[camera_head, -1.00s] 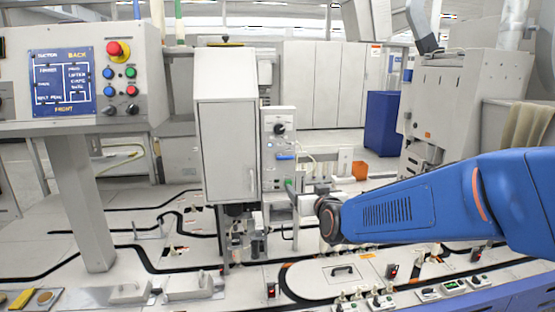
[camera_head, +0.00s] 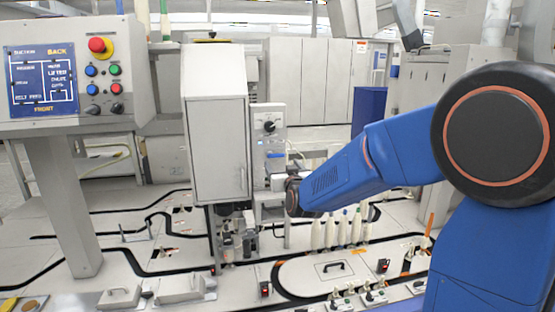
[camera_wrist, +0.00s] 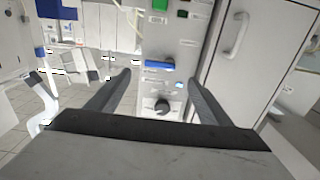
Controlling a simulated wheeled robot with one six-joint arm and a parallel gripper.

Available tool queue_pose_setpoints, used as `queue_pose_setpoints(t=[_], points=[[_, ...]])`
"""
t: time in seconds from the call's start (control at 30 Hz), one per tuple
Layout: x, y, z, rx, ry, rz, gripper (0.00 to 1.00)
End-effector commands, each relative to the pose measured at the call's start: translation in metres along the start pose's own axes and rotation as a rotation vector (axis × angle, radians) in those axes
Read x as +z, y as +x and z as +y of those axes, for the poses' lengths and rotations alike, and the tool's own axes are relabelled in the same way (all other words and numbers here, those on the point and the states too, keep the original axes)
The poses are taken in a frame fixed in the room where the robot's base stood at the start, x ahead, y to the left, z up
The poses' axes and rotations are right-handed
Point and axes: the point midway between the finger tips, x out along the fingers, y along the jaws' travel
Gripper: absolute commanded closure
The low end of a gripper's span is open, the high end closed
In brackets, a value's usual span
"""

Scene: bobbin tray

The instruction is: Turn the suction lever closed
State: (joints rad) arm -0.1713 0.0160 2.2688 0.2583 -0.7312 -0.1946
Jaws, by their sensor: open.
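The blue lever (camera_head: 276,155) sits on the front of the narrow grey panel (camera_head: 268,113), below a black knob (camera_head: 269,126). It lies about level. In the wrist view the blue lever (camera_wrist: 160,64) appears between and just beyond my fingertips, with the black knob (camera_wrist: 162,106) nearer the gripper's base. My gripper (camera_wrist: 159,77) is open and empty, its two dark fingers spread either side of the panel's middle. No contact with the lever shows. In the head view my blue arm reaches in from the right, and its end is just below the lever; the fingers are not clear there.
A grey cabinet (camera_head: 216,140) with a handle stands left of the panel. Several white bobbins (camera_head: 330,232) stand on the track table (camera_head: 310,270) below my arm. A control box (camera_head: 65,75) with coloured buttons is at the left.

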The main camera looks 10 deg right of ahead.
Motion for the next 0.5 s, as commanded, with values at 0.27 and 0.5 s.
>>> queue_pose_setpoints(t=[0.27, 0.5], points=[[0.001, 0.048, 0.001, 0.001, 0.001, -0.002, 0.27], [0.001, 0.075, 0.000, 0.000, 0.000, -0.001, 0.27]])
